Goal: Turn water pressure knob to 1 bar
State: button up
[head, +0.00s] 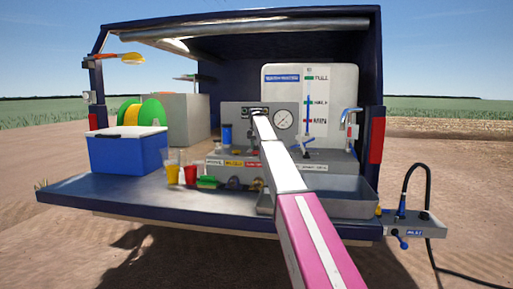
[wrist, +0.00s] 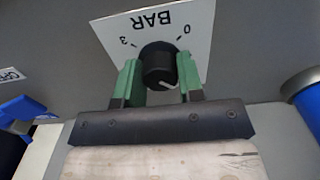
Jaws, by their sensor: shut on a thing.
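The water pressure knob (wrist: 159,66) is black and round with a pale pointer line. It sits on a white label marked BAR (wrist: 152,20), with 0 and 3 at its two ends, and shows upside down in the wrist view. The pointer line is on the knob's lower side in that view, toward my gripper. My gripper (wrist: 156,78) has green fingers, one on each side of the knob, shut on it. In the head view my arm reaches to the grey panel (head: 232,112) and hides the knob. A round pressure gauge (head: 283,119) is right of my arm; its reading is too small to tell.
A white water tank (head: 340,80) stands behind the panel.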

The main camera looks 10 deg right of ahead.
jog(key=o, duration=0.9)
jog(key=shift+r, duration=0.1)
notch_tip(320, 180, up, 10)
jog(key=shift+f, duration=0.25)
jog(key=shift+r, duration=0.55)
